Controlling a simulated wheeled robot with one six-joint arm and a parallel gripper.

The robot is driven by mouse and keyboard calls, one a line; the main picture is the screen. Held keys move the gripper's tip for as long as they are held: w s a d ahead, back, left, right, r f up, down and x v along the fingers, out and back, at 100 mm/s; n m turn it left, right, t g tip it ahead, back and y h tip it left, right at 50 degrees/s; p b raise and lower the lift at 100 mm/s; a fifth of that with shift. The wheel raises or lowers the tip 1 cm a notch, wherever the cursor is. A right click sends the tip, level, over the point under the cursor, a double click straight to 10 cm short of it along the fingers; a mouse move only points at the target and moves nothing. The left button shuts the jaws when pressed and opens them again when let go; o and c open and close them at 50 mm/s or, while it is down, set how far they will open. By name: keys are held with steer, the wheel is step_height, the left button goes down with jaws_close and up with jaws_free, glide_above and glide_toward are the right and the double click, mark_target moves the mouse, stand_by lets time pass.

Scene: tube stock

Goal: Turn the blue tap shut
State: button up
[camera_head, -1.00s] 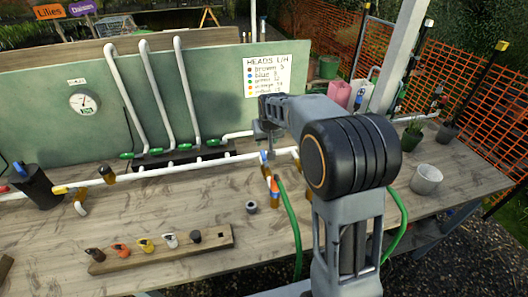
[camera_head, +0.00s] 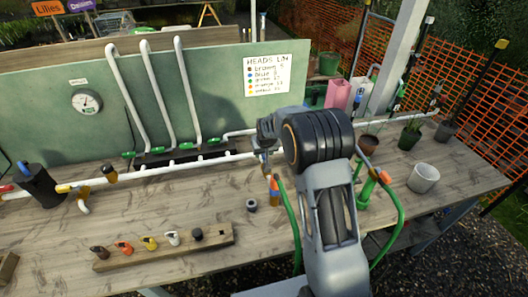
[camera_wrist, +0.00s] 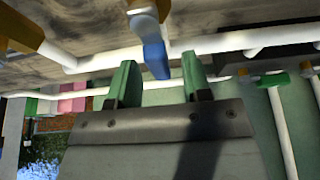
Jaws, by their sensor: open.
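The blue tap (camera_wrist: 155,58) hangs from a white pipe fitting in the wrist view, its handle a flat blue lever. My gripper (camera_wrist: 158,74) is open, with one green-tipped finger on each side of the blue lever's end. The lever shows between the fingertips, nearer the left one; I cannot tell whether it touches either. In the head view the blue tap (camera_head: 263,158) is a small blue patch on the white pipe above the bench, just below my gripper, which is mostly hidden by my arm.
A white pipe (camera_head: 185,168) runs along the wooden bench (camera_head: 150,215) in front of a green board (camera_head: 220,90). A green hose (camera_head: 290,215) hangs beside an orange fitting (camera_head: 274,186).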

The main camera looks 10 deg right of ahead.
jaws_close()
stand_by(0.5)
